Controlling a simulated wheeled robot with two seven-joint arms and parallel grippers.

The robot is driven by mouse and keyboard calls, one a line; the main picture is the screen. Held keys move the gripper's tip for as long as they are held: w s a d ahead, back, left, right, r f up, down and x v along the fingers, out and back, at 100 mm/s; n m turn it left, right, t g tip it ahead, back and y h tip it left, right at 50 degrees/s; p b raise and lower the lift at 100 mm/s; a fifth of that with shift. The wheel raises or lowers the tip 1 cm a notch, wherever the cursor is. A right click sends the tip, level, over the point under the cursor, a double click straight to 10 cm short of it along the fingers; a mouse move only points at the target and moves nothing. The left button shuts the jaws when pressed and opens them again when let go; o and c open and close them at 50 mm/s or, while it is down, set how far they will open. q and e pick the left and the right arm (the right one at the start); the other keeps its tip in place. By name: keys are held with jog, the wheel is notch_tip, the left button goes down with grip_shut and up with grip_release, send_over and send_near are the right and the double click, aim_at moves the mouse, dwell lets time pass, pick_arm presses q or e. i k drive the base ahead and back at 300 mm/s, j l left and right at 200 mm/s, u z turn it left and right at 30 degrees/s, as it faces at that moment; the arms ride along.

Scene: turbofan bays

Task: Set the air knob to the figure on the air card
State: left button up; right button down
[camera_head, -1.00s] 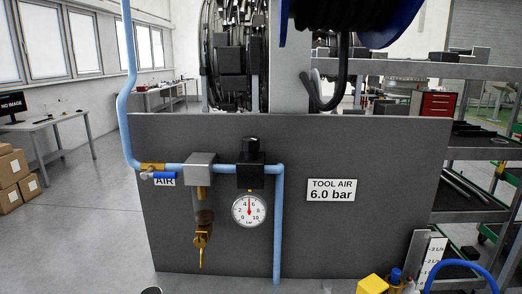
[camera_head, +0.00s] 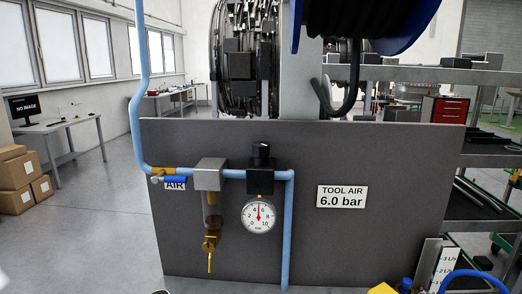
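The air knob (camera_head: 261,151) is a black knob on top of the black regulator block (camera_head: 260,181), on a dark grey panel (camera_head: 385,245). Below it the round white gauge (camera_head: 258,215) has a red needle pointing about straight up, between the 4 and 6 marks, near 5. The air card (camera_head: 342,196) is a white plate on the panel, right of the regulator, reading "TOOL AIR 6.0 bar". Neither gripper shows in the view, and nothing is seen touching the knob.
A light blue pipe (camera_head: 139,110) runs down to a blue-handled valve (camera_head: 174,179) and a grey filter block (camera_head: 209,174) left of the regulator. A hose reel (camera_head: 405,25) overhangs the panel. Shelves stand right; cardboard boxes (camera_head: 18,172) sit left on open floor.

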aim_at(262, 149)
jog(key=l+z, duration=0.15)
jog(key=l, duration=1.2)
